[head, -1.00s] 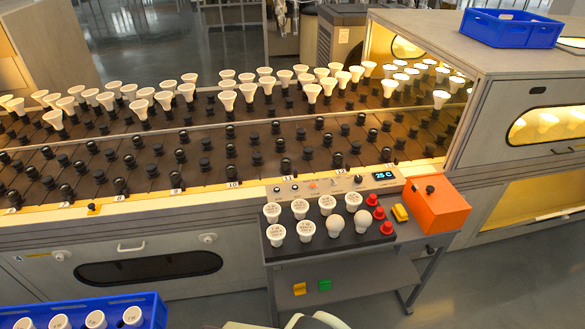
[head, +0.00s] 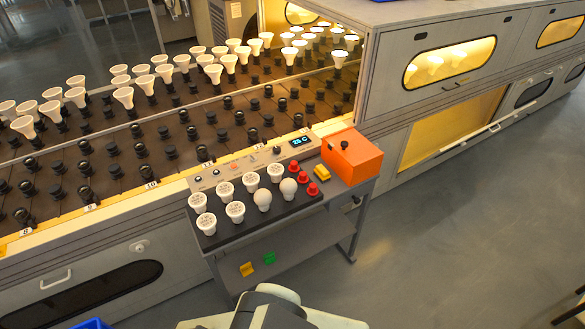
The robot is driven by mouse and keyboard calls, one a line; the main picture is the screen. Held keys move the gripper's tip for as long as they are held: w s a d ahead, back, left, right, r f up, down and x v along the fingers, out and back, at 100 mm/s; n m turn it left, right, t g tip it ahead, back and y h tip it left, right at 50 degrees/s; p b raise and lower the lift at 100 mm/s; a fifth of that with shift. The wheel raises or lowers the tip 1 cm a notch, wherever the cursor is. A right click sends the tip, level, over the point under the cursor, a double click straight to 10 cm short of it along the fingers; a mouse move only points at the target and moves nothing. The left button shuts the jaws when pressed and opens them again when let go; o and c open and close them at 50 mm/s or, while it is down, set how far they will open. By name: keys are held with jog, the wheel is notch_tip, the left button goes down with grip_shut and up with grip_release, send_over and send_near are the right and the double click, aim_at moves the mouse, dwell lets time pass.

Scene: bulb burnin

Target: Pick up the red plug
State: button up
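Three red plugs stand in a short row at the right end of the dark tray (head: 262,221) on the cart. One red plug (head: 294,167) is nearest the display panel, another red plug (head: 303,178) is in the middle, and a third red plug (head: 312,190) is nearest the cart's front. White bulbs stand beside them on the left. A pale part of my own arm shows at the bottom edge, well apart from the plugs. My gripper's fingers do not show.
The rack (head: 120,165) holds several white bulbs and black sockets. Open floor (head: 430,250) lies at right.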

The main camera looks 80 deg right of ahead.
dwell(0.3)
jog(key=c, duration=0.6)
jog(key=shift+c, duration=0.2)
